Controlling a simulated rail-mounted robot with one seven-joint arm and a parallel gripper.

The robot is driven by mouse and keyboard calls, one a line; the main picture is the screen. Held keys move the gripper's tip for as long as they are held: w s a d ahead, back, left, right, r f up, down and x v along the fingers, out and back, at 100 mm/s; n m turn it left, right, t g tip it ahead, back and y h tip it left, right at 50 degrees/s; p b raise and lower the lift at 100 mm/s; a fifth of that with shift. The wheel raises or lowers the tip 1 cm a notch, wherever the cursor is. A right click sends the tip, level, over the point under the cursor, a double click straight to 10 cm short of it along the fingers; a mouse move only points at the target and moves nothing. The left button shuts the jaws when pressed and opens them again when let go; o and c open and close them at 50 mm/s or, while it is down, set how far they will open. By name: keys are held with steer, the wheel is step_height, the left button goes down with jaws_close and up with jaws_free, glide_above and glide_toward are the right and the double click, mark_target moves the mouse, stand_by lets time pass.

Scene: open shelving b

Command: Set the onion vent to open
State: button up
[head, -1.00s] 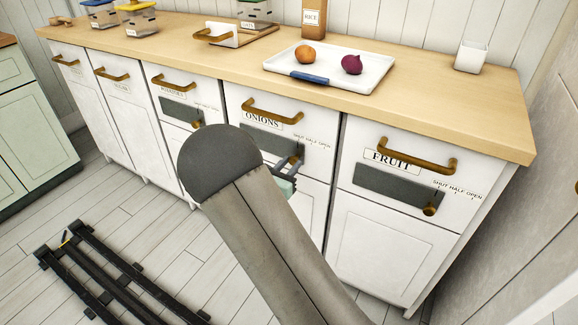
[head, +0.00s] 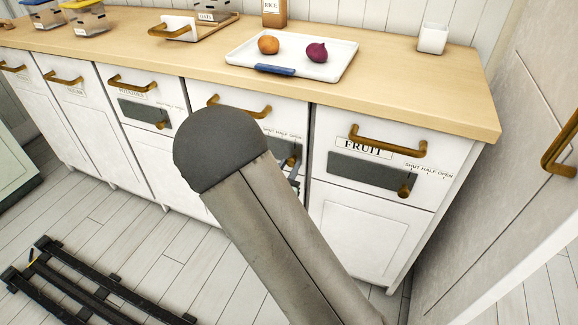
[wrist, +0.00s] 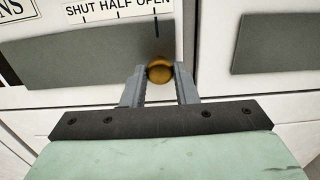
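The onion vent (wrist: 80,50) is a dark grey slot on the white drawer front, with a scale label (wrist: 115,8) reading SHUT, HALF, OPEN above it. Its round brass knob (wrist: 160,70) is almost directly below the OPEN mark. My gripper (wrist: 160,75) has one grey finger on each side of the knob, with no clear gap showing. In the head view the knob (head: 292,161) is partly visible beside my arm, which hides most of the onion vent and my gripper.
The fruit drawer (head: 380,165) with its own vent and knob is to the right. Above is the wooden counter (head: 420,90) with a white tray (head: 240,58) holding a purple onion (head: 316,52) and an orange-brown round item (head: 268,44).

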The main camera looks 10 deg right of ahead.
steer(key=o, duration=0.4)
steer(key=shift+s+d, duration=0.1)
steer(key=shift+d, duration=0.2)
steer(key=shift+a, duration=0.15)
steer(key=p+v, duration=0.2)
steer(key=v, duration=1.5)
steer(key=shift+s, duration=0.1)
